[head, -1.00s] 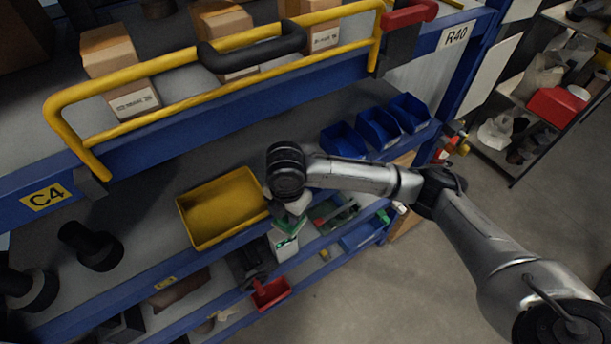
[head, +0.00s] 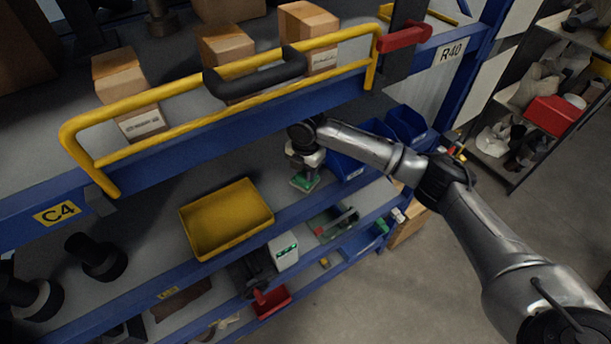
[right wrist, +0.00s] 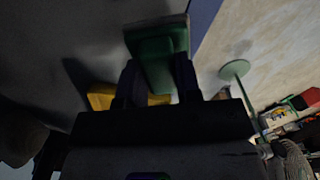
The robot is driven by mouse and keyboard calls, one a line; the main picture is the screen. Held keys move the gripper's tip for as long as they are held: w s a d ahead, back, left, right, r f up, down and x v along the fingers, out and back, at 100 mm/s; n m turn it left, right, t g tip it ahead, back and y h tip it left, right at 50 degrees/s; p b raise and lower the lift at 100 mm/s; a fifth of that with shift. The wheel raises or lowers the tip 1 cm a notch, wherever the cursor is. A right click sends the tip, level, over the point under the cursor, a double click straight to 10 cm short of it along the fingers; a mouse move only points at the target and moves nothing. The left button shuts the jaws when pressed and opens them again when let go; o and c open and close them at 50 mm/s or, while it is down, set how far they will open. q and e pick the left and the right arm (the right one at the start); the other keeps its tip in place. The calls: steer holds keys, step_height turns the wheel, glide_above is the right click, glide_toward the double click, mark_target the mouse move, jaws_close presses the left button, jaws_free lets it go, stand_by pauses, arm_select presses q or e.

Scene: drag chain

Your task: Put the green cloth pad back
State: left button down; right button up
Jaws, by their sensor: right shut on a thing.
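My right gripper (head: 307,171) is shut on the green cloth pad (head: 304,182). It holds the pad over the grey middle shelf, between the yellow tray and the blue bins. In the right wrist view the pad (right wrist: 160,55) sits between my two dark fingers (right wrist: 158,85). I cannot tell whether the pad touches the shelf. My left gripper is not in view.
The yellow tray (head: 187,222) is left of the pad. Blue bins (head: 345,168) stand close on its right. A yellow guard rail (head: 240,98) and upper shelf are above. A white box with a green label (head: 285,252) sits lower down.

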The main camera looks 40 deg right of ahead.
step_height(320, 180, down, 3)
steer(key=shift+p, duration=0.45)
steer(key=shift+d+f, duration=0.1)
steer(key=shift+f, duration=0.1)
steer(key=o, duration=0.9)
steer(key=shift+c, duration=0.2)
steer(key=shift+r, duration=0.35)
step_height(320, 180, up, 4)
steer(key=shift+w+f+b, duration=0.1)
steer(key=shift+b, duration=0.3)
steer(key=shift+r, duration=0.5)
